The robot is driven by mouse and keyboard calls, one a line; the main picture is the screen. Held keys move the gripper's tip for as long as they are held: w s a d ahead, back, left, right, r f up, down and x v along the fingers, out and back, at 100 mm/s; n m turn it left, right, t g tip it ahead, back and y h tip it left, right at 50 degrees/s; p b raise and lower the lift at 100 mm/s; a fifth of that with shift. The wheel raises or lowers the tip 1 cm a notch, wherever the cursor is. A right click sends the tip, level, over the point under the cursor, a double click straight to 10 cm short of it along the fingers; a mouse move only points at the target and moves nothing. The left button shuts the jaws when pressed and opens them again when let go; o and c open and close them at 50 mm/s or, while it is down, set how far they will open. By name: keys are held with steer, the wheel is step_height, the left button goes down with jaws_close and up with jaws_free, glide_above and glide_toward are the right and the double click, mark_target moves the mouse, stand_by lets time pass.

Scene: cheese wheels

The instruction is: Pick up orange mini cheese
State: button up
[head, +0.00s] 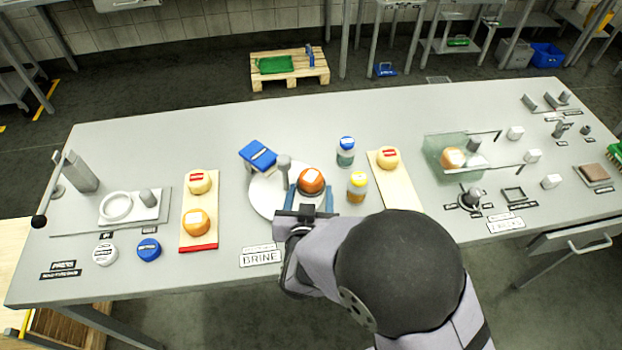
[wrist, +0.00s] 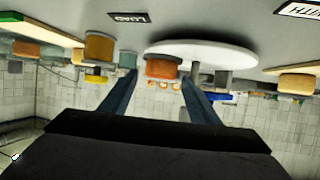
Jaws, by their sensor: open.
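A dark orange mini cheese (head: 311,180) with a pale label sits at the right side of a round white plate (head: 266,204). My gripper (head: 309,191) is open, its two blue fingers apart on the near side of this cheese, one toward each side. In the wrist view, which is upside down, the cheese (wrist: 162,67) shows between the fingertips (wrist: 160,77); I cannot tell whether they touch it. A lighter orange cheese (head: 195,223) lies on the left board, and another (head: 452,158) is at the glass tank.
A grey post (head: 284,167) and a blue-topped block (head: 258,156) stand by the plate. A yellow-lidded jar (head: 357,187) and blue-lidded jar (head: 346,151) are close on the right. Boards (head: 398,188) with pale cheeses flank this area.

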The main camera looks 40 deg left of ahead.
mark_target(310, 185)
steer(key=shift+p+x, duration=0.8)
steer(key=shift+x, duration=1.8)
steer(key=shift+a, duration=0.1)
steer(key=shift+s, duration=0.1)
steer(key=shift+r, duration=0.1)
steer(key=c, duration=0.9)
